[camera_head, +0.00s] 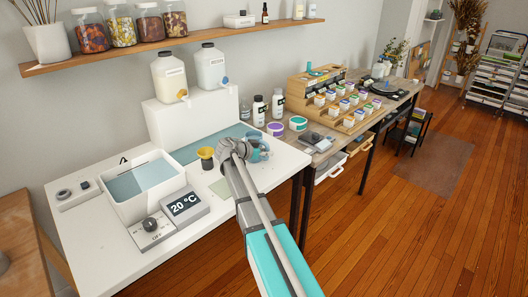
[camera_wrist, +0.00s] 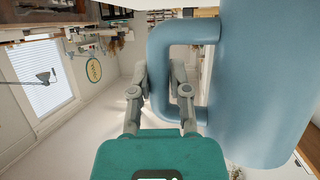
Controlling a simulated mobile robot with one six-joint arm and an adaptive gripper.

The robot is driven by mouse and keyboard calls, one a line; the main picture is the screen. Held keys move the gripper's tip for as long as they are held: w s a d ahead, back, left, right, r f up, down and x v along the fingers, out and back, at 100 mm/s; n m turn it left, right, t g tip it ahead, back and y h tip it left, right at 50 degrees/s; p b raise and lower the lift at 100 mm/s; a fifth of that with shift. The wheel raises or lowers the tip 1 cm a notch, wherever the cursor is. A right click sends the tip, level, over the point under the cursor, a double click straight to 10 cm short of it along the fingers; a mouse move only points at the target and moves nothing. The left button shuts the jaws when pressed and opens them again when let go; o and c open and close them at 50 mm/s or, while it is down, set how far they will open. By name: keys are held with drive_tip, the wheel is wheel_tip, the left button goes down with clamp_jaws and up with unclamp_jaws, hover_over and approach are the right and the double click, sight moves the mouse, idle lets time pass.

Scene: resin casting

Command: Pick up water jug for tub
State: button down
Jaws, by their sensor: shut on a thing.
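The blue water jug (camera_head: 262,156) is at the right part of the white worktop, partly hidden by my arm. In the wrist view the jug's body (camera_wrist: 262,85) fills the right side, with its looped handle (camera_wrist: 189,31) towards the middle. My gripper (camera_wrist: 160,75) has its two fingers on either side of the handle's upright bar and is shut on it. In the head view my gripper (camera_head: 243,149) is at the jug's left side, mostly hidden by the wrist. I cannot tell whether the jug touches the worktop. The white tub (camera_head: 113,200) with water in it stands to the left.
A yellow funnel-like cup (camera_head: 206,158) stands just left of my gripper. A 20 °C display (camera_head: 185,203) and a dial box (camera_head: 151,228) sit before the tub. Two dispensers (camera_head: 212,68) stand on a white block behind. Bottles and small tubs are to the right.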

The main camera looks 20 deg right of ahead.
sight(266, 145)
drive_tip(key=shift+r+p, duration=0.5)
drive_tip(key=shift+r+p, duration=1.1)
drive_tip(key=s+a+r+p, duration=0.6)
drive_tip(key=s+r+p, duration=0.3)
drive_tip(key=s, duration=0.3)
drive_tip(key=shift+a+r+p, duration=0.2)
drive_tip(key=shift+r+p, duration=0.15)
idle(0.5)
drive_tip(key=shift+s, duration=0.2)
drive_tip(key=shift+a, duration=0.15)
idle(0.9)
